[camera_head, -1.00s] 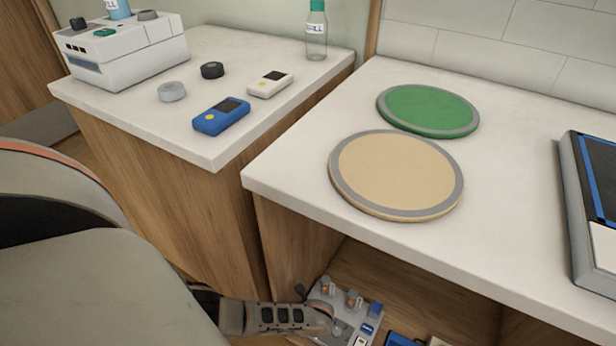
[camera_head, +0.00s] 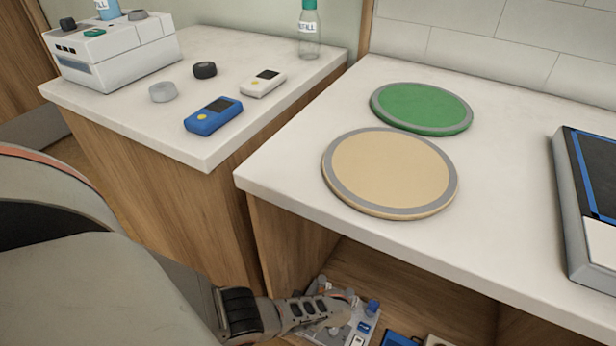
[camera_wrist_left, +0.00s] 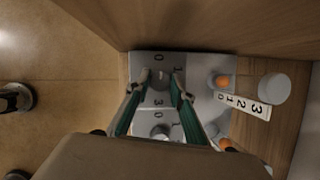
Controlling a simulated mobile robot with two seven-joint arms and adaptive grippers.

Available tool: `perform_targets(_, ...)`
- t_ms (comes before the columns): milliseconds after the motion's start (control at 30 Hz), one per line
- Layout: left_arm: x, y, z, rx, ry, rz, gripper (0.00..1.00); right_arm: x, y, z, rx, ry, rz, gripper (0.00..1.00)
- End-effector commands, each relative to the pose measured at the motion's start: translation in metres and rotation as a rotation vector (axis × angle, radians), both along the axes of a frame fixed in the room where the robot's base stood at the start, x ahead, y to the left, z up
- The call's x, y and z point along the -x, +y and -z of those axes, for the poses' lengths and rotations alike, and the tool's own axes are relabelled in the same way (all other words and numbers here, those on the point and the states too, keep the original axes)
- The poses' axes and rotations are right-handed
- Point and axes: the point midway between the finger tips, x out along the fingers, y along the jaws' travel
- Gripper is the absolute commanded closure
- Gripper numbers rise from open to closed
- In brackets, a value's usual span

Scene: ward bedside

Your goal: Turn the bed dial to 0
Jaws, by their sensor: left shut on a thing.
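A light grey control panel (camera_wrist_left: 203,64) lies in the open shelf under the counter, and it also shows in the head view (camera_head: 346,334). A grey dial (camera_wrist_left: 160,75) stands on it, with printed digits such as 0, 1 and 3 around it. My left gripper (camera_wrist_left: 159,86) reaches in from the left with its two green-lined fingers on either side of this dial, shut on it. The fingers hide parts of the dial's edge, and I cannot read where it points. In the head view my left gripper (camera_head: 338,312) covers part of the panel. My right gripper is not in view.
An orange knob (camera_wrist_left: 222,81) sits beside a strip labelled 3 2 1 0 (camera_wrist_left: 246,105), near a white round cap (camera_wrist_left: 274,88). The counter edge (camera_head: 400,241) overhangs the shelf, and a wooden wall (camera_head: 285,235) stands close by.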

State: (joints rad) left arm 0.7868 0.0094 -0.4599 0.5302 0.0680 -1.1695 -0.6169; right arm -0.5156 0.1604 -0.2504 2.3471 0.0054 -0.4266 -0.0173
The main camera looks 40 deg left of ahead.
Motion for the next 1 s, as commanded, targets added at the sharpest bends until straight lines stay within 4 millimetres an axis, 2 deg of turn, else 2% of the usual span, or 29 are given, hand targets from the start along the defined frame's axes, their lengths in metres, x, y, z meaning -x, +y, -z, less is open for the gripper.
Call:
perform_targets(400,0.0013,-0.0028,0.0016,0.006,0.000,-0.009,0.99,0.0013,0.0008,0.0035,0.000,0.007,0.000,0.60)
perform_targets(433,0.0013,-0.0027,0.0016,0.006,0.000,-0.009,0.70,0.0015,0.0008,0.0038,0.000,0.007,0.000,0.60)
perform_targets(467,0.0013,-0.0026,0.0016,0.005,0.000,-0.009,0.62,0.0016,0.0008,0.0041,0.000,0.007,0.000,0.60)
perform_targets(1000,0.0006,-0.0045,-0.0039,0.004,0.000,-0.006,0.61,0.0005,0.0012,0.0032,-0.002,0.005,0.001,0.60)
